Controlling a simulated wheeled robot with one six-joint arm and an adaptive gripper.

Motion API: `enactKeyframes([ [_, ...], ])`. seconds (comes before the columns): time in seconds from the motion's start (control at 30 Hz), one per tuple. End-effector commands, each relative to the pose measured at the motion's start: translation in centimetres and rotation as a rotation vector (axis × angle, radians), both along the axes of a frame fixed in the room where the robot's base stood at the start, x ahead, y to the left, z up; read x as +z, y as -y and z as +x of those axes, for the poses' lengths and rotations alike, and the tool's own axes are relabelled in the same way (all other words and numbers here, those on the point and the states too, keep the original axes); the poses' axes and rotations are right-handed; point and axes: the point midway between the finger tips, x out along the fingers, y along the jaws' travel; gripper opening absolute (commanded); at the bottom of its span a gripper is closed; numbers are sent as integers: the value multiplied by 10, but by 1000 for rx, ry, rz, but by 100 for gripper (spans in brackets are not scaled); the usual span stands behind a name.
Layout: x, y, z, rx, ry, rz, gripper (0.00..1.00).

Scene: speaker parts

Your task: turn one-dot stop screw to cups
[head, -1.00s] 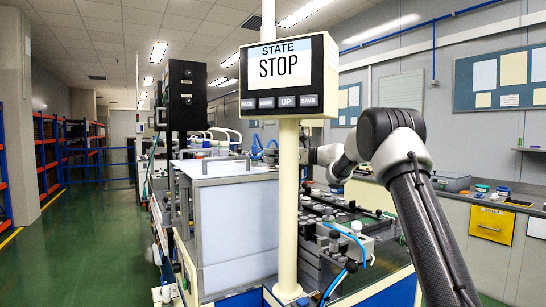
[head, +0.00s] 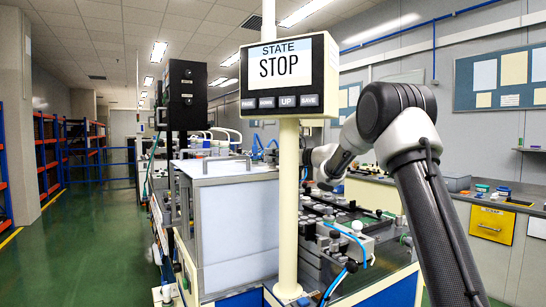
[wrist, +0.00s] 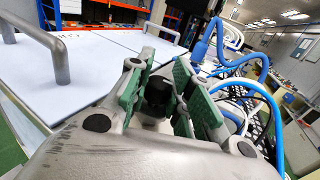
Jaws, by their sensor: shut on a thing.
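In the wrist view my gripper (wrist: 165,90) has its green-padded fingers around a small black knob-like piece (wrist: 157,95). It is shut on this piece. I see no dot marking on it, so I cannot tell whether it is the one-dot stop screw. In the head view the end of my arm reaches behind the cream post, and the fingers and held piece are hidden there. I cannot make out any cups.
The cream post (head: 288,215) carries a display (head: 285,75) reading STATE STOP. A white-panelled cabinet (head: 235,235) stands left of it. Metal handles (wrist: 57,60) and blue hoses (wrist: 262,60) are near the gripper. A parts-covered machine bed (head: 345,225) lies right of the post.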

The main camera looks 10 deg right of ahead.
Motion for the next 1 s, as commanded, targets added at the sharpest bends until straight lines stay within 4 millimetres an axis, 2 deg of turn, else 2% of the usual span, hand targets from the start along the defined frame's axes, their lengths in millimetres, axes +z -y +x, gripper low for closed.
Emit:
enactKeyframes([
  [0.4, 0, -1, -1, -212, 0, 0, 0],
  [0.97, 0, 0, 0, -250, 1, 0, 0],
  [1.0, 0, 0, 0, -250, 1, 0, 27],
])
